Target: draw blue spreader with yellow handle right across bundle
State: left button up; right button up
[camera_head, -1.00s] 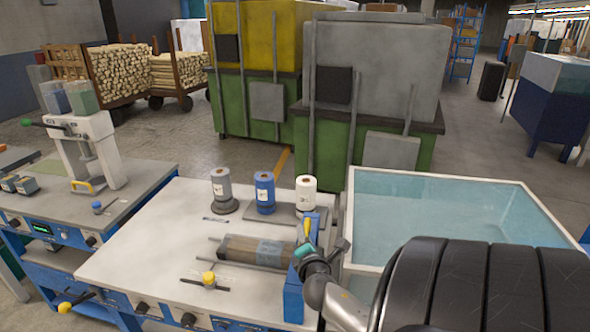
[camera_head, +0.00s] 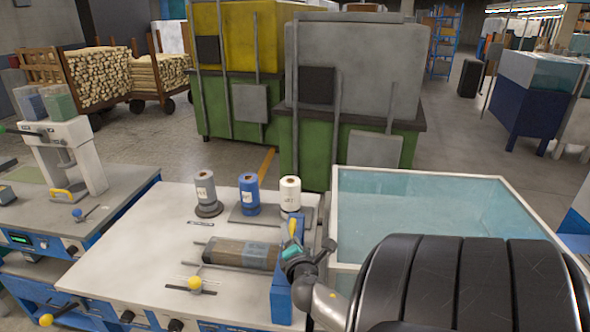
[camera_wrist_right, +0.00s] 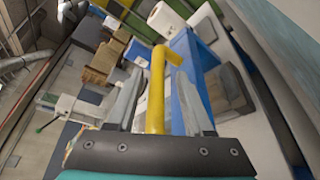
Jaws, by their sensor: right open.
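The blue spreader (camera_head: 281,292) stands upright at the right end of the bundle, with its yellow handle (camera_head: 292,229) on top. The bundle (camera_head: 228,252) is dark wood pieces with a grey-blue band, lying between thin rails on the white table. My right gripper (camera_head: 294,250) is at the handle, just above the spreader. In the right wrist view the yellow handle (camera_wrist_right: 156,90) stands between the two open fingers, and the blue spreader body (camera_wrist_right: 195,75) shows behind them. Contact with the fingers cannot be told. My left gripper is not in view.
Grey (camera_head: 206,190), blue (camera_head: 249,190) and white (camera_head: 290,192) rolls stand behind the bundle. A yellow-knobbed lever (camera_head: 195,284) is in front of it. A water-filled tank (camera_head: 430,215) adjoins the table on the right. The white table (camera_head: 130,250) is clear on the left.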

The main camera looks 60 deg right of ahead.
jog(key=v, duration=1.5)
